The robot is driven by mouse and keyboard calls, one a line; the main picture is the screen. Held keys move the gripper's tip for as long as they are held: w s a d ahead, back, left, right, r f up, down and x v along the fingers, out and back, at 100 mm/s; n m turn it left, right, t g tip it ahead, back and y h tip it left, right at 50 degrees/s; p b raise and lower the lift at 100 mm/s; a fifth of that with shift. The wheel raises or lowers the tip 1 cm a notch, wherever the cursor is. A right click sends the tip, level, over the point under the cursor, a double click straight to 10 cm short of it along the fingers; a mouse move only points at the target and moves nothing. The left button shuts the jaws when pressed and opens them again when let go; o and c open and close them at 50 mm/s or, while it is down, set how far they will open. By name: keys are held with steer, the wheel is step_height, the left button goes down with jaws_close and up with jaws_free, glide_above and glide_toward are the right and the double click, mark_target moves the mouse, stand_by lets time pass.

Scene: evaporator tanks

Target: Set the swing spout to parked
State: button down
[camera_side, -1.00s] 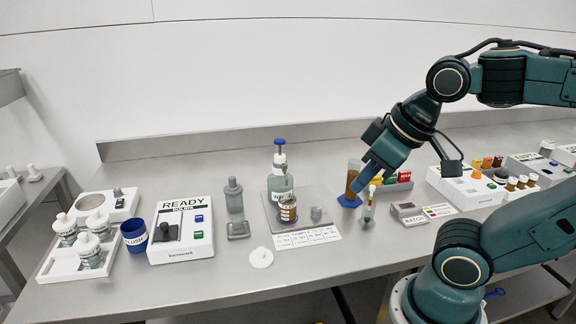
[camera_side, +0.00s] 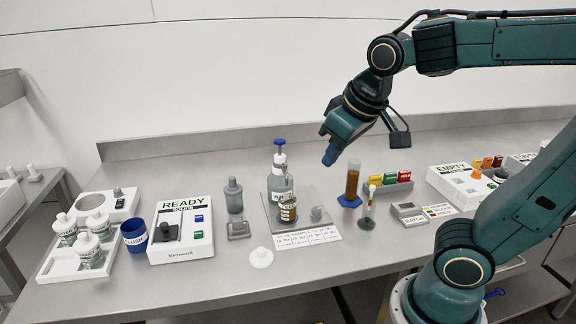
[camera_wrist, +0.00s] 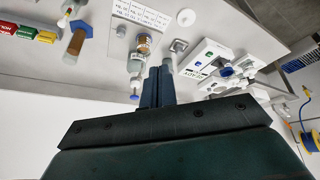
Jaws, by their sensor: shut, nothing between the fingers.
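A dispenser bottle (camera_side: 281,182) with a white pump head (camera_side: 279,158) and a blue top (camera_side: 279,142) stands on a grey plate behind an amber jar (camera_side: 288,211). A separate swing spout is too small to tell; I cannot read its position on the white head. My gripper (camera_side: 329,158) is shut and empty, in the air to the right of the bottle and above the bench, apart from it. In the wrist view my fingers (camera_wrist: 158,72) point toward the bench, and the dispenser (camera_wrist: 136,68) shows just left of them, partly beside the amber jar (camera_wrist: 143,42).
A brown-filled cylinder (camera_side: 352,182) on a blue base and a vial (camera_side: 368,212) stand to the right. A grey bottle (camera_side: 234,195) and the READY unit (camera_side: 181,232) stand to the left. A white lid (camera_side: 261,257) lies in front. The bench front is mostly clear.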

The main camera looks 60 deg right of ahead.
steer(key=w+d+f+m+g+h, duration=0.1)
steer(key=w+f+m+g+h, duration=0.1)
steer(key=w, duration=1.6)
step_height(320, 180, down, 2)
steer(key=m+h, duration=0.1)
steer(key=h, duration=0.2)
steer(key=shift+w+f, duration=0.15)
steer(key=shift+w, duration=0.2)
steer(key=shift+f, duration=0.1)
glide_toward(284, 172)
steer(key=w+a+f, duration=0.2)
steer(key=w+f, duration=0.2)
steer(key=d, duration=0.2)
steer(key=s+d, duration=0.1)
steer(key=d, duration=0.1)
steer(key=shift+d+f, duration=0.1)
steer(key=shift+f, duration=0.15)
